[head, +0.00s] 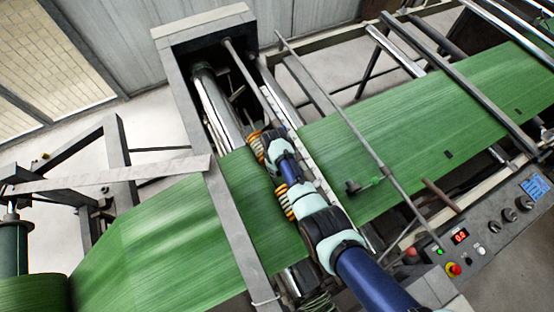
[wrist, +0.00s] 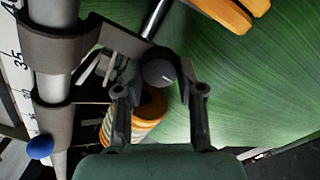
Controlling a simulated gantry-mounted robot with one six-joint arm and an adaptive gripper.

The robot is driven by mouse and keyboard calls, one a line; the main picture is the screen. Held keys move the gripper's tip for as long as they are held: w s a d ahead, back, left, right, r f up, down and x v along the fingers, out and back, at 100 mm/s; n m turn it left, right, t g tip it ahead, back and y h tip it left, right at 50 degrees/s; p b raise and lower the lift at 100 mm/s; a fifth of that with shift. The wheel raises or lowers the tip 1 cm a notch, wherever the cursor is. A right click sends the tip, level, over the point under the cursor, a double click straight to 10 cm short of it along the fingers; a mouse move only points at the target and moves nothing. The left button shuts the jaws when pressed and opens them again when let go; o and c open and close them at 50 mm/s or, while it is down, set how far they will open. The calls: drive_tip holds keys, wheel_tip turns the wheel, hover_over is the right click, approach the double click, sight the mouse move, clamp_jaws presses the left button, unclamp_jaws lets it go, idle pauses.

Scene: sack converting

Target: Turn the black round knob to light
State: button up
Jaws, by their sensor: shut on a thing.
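A black round knob (wrist: 158,72) with a short white mark on its face is in the middle of the wrist view. My gripper (wrist: 159,80) has one finger on each side of the knob and is shut on it. Behind the fingers, the knob's mount is partly hidden. The knob cannot be made out there. Which setting the mark points to cannot be read.
Orange and white ringed rollers (wrist: 150,105) sit just below the knob. A grey bar with clamps (wrist: 55,70) and a blue ball (wrist: 39,147) stand at left. Green web (head: 420,130) runs across the machine. A control panel (head: 490,275) with dials is at lower right.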

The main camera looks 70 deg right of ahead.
drive_tip(key=n, duration=0.4)
drive_tip(key=shift+n, duration=0.3)
drive_tip(key=n, duration=0.4)
drive_tip(key=shift+s+a+n+t+p, duration=0.1)
drive_tip(key=shift+n+t+p, duration=0.2)
drive_tip(key=shift+n+p, duration=0.1)
drive_tip(key=o, duration=1.1)
drive_tip(key=shift+o, duration=0.2)
drive_tip(key=shift+r, duration=0.1)
wheel_tip(320, 180, up, 12)
drive_tip(key=shift+s+a, duration=0.25)
